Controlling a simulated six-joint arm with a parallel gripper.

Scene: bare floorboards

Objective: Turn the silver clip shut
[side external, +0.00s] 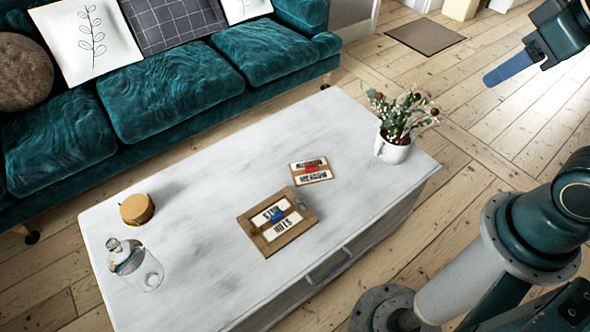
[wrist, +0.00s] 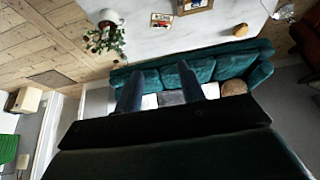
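A wooden board (side external: 253,231) with white lettered strips and a blue piece (side external: 278,216) between them lies on the white table. A small silvery spot (side external: 301,203) shows at its right edge. It may be the silver clip, but it is too small to tell its shape or whether it is shut. The board also shows, cut off, at the top of the wrist view (wrist: 193,5). My gripper (side external: 490,79) is high at the upper right, far from the board. In the wrist view its two fingers (wrist: 160,68) are apart with nothing between them.
A smaller board (side external: 313,175) with a red piece lies behind the larger one. A white flower pot (side external: 392,151) stands at the table's right end. A glass bottle (side external: 127,257) and an orange-brown round pot (side external: 137,209) stand at the left. A teal sofa (side external: 160,85) stands behind.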

